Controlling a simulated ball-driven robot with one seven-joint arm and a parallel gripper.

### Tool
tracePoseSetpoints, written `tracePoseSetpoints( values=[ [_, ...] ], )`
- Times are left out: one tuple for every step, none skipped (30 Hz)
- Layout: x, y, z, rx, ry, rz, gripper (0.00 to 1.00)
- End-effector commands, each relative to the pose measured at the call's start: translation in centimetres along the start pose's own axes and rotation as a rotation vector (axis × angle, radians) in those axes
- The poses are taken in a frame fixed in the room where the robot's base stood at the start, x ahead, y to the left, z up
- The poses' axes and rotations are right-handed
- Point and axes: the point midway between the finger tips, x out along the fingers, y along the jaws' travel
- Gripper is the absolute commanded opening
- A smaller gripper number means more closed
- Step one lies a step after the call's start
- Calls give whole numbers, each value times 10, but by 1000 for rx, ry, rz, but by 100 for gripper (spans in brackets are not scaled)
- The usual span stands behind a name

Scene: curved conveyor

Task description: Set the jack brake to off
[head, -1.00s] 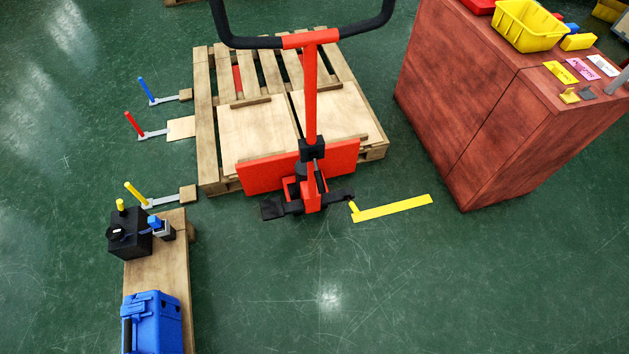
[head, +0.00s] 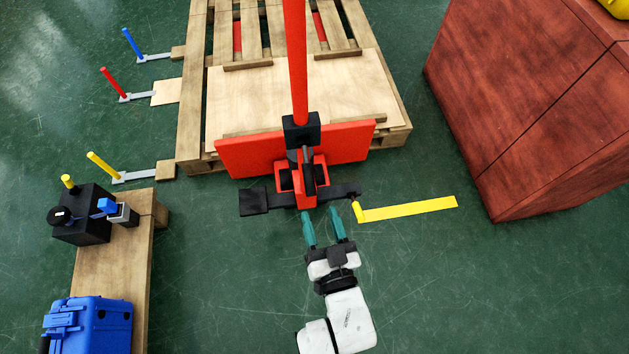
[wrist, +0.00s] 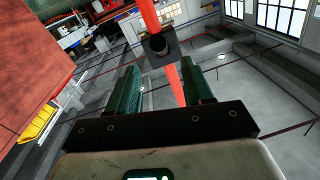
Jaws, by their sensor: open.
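The red pallet jack (head: 298,80) stands at the front of a wooden pallet, with its red handle column upright. It also shows in the wrist view (wrist: 150,14). No label tells which part is the brake. My gripper (head: 322,223) is open and empty, its two green fingers pointing at the jack base. The fingertips appear just below the bar, left of the yellow lever. I cannot tell whether they touch.
A yellow strip (head: 412,209) runs right from the lever. A red cabinet (head: 530,110) stands at the right. A wooden bench (head: 140,260) at the left bears a black box (head: 84,222) and a blue case (head: 88,325). The floor in front is clear.

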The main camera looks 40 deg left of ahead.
Motion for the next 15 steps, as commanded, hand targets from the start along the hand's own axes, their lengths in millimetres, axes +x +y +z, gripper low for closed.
tracePoseSetpoints(
  values=[
    [6, 0, 0, 0, 2, 0, 51],
    [11, 0, -1, 0, 3, 0, 51],
    [17, 0, -1, 0, 2, 0, 51],
    [22, 0, -1, 0, 3, 0, 51],
    [28, 0, -1, 0, 3, 0, 51],
    [35, 0, 0, 0, 3, 0, 51],
    [41, 0, -1, 0, 3, 0, 51],
    [47, 0, 0, 0, 2, 1, 51],
    [54, 1, 0, 0, 1, 1, 51],
    [59, 1, -1, 0, 2, 2, 51],
    [65, 1, -1, 0, 2, 2, 51],
    [71, 1, -1, 0, 1, 2, 51],
    [76, 1, -1, 0, 2, 2, 51],
    [80, 1, -1, 0, 1, 2, 51],
    [85, 1, -1, -1, 0, 2, 51]
  ],
)
